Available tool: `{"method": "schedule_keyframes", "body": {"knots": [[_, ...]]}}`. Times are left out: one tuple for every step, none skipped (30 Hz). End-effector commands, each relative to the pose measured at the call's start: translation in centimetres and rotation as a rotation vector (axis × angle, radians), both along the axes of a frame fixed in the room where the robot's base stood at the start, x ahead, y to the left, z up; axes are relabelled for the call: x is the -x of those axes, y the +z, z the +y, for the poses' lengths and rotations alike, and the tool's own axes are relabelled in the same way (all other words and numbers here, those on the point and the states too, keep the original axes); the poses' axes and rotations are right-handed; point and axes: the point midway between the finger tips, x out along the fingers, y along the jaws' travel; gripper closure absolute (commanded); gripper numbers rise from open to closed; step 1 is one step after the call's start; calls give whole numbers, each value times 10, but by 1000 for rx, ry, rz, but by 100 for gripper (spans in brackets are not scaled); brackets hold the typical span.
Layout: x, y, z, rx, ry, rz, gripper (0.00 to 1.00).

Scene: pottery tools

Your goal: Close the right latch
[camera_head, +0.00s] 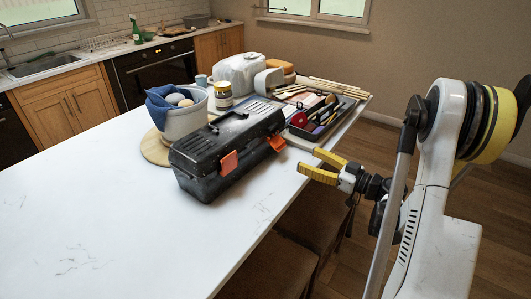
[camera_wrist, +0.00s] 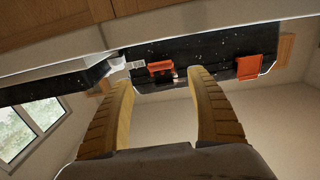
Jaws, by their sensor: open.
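A dark speckled toolbox (camera_head: 225,150) with a grey-black lid stands on the white table. The right latch (camera_head: 277,142) is an orange tab at the right end of its front; the left latch (camera_head: 228,163) is a similar orange tab. Both seem to stick out from the front, but their exact angle is hard to tell. My gripper (camera_head: 308,159) has yellow fingers, open and empty, right of the toolbox and apart from it. The wrist view looks upside down; there an orange latch (camera_wrist: 160,68), seemingly the right one, shows between the fingertips, and the other (camera_wrist: 249,66) is farther right.
A tray of pottery tools (camera_head: 322,122) lies behind and right of the toolbox, near the table edge. A white pot with blue cloth (camera_head: 184,122) stands on a round board behind it. The table's front left (camera_head: 100,215) is clear. Chairs (camera_head: 275,265) sit below the edge.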

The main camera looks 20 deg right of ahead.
Motion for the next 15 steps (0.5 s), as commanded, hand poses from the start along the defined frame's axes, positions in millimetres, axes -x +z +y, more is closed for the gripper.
{"method": "schedule_keyframes", "body": {"knots": [[-5,-1,4,3,3,-2,33],[-8,-1,6,3,4,-2,33],[-14,-1,10,2,5,-1,33],[-19,-2,13,1,5,-1,33],[-24,-2,17,1,6,-1,33],[-31,-2,21,1,6,-1,33],[-37,-2,24,0,6,0,33],[-42,-2,28,0,6,0,33],[-49,-2,32,1,6,1,33],[-54,-2,35,1,6,1,33],[-59,-2,38,1,5,1,33],[-65,-2,41,1,5,1,33],[-69,-2,44,0,5,1,33],[-73,-2,46,0,4,1,33],[-77,-2,48,0,4,1,33]]}}
